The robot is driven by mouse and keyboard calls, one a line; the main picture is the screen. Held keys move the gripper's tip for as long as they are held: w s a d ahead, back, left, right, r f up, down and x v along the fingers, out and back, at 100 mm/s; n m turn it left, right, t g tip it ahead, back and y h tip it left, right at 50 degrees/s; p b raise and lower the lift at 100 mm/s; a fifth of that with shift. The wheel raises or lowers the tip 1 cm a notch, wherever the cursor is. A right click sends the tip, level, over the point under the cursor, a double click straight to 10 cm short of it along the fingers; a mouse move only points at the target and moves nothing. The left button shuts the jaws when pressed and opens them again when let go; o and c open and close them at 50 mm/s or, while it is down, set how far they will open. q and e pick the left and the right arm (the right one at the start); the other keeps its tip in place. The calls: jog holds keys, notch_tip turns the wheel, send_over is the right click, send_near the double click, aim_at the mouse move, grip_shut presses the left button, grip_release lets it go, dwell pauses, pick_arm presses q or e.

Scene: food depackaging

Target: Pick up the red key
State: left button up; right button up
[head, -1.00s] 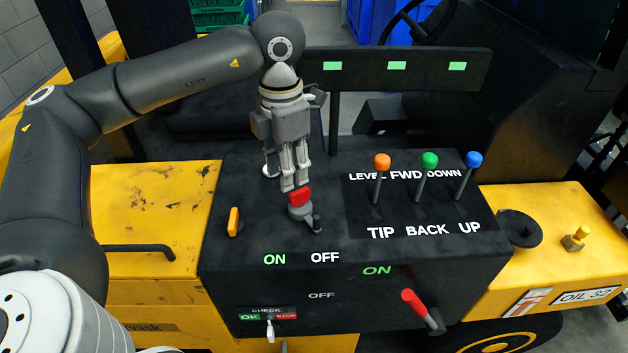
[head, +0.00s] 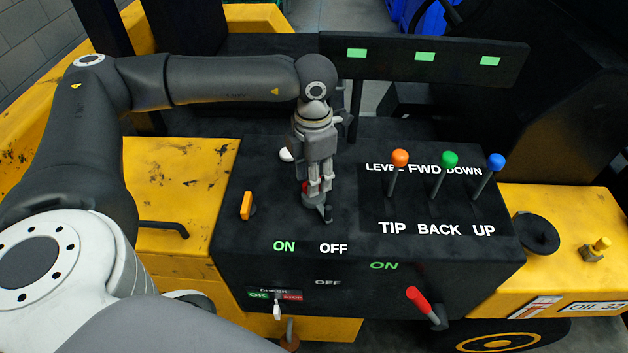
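The red key (head: 305,187) sits on its grey round switch base on top of the black control panel (head: 270,190), above the white OFF label. Only a small red part of it shows, at the left edge of my fingers. My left gripper (head: 320,190) points down right at the key, its fingers covering most of it. I cannot tell whether the fingers touch or close on the key. My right gripper is not in view.
An orange switch (head: 247,206) stands left of the key. Orange (head: 400,158), green (head: 449,159) and blue (head: 496,162) knobbed levers stand to the right. A red-handled lever (head: 418,300) sticks out of the panel's front. A black bar (head: 425,60) with green patches crosses behind.

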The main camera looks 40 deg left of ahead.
pick_arm(q)
jog(key=shift+s+f, duration=0.1)
jog(key=shift+f, duration=0.85)
jog(key=shift+c, duration=0.2)
jog(key=c, duration=0.7)
grip_shut()
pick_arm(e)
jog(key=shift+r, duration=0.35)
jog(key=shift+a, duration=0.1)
pick_arm(q)
jog(key=shift+r, duration=0.1)
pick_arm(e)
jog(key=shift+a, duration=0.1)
